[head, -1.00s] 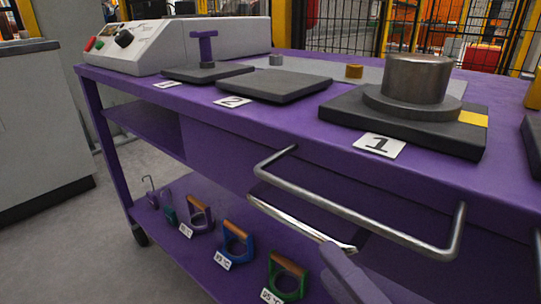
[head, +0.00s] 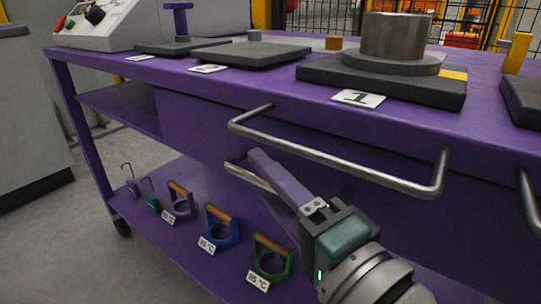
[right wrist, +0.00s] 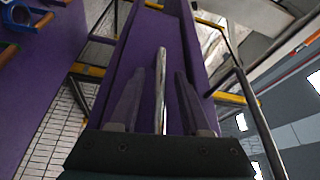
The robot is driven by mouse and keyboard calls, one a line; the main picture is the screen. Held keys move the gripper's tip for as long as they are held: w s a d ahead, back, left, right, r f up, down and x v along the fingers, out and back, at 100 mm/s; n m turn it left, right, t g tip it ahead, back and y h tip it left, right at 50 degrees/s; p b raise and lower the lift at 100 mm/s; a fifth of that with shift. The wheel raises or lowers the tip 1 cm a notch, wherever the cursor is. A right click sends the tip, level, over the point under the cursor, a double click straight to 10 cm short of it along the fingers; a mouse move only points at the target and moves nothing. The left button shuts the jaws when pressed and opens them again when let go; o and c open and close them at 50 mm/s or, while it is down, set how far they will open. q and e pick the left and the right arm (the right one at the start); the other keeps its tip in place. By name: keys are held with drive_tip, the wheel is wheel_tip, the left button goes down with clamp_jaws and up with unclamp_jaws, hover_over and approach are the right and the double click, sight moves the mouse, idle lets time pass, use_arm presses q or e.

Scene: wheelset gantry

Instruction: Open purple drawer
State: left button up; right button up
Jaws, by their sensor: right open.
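The purple drawer front (head: 205,125) sits under the purple cart's top and looks closed. A U-shaped metal handle (head: 330,160) sticks out at the front, below the top edge. A second metal bar (head: 232,169) shows lower down, partly hidden by my right gripper (head: 251,164). The right gripper is open, its purple fingers reaching up and left at this lower bar. In the right wrist view, a metal bar (right wrist: 160,85) runs between the two spread fingers (right wrist: 158,78), with a gap visible on either side. Contact cannot be told. My left gripper is not in view.
The cart top (head: 290,87) carries dark plates, a metal cylinder (head: 397,38) and a white control box (head: 110,25). Coloured shackle-like items, one of them blue (head: 221,230), stand on the lower shelf (head: 165,240). Another handle (head: 528,205) shows at the right edge. Grey floor lies left.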

drive_tip(key=shift+c, duration=0.3)
clamp_jaws()
idle(1.0)
